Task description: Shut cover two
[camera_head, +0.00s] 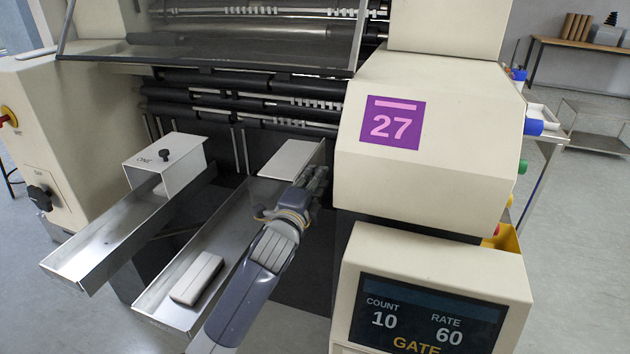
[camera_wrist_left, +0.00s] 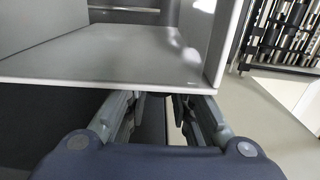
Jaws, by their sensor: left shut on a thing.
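Cover two (camera_head: 291,159) is a pale flat panel at the far end of the right-hand metal chute (camera_head: 178,312). No lettering or knob shows on it. My left gripper (camera_head: 314,180) is at its right edge, beside the machine's cream housing. In the left wrist view a grey panel with a side wall (camera_wrist_left: 120,58) lies just beyond the fingers, and I cannot tell which part it is. The left gripper (camera_wrist_left: 160,100) is shut on a part that the fingers mostly hide, apparently of cover two. My right gripper is not in view.
A white block (camera_head: 198,279) lies in the right-hand chute. Cover one (camera_head: 166,170), marked ONE with a black knob, sits over the left-hand chute (camera_head: 75,262). A cream housing marked 27 (camera_head: 430,150) and a display (camera_head: 425,318) stand close on the right.

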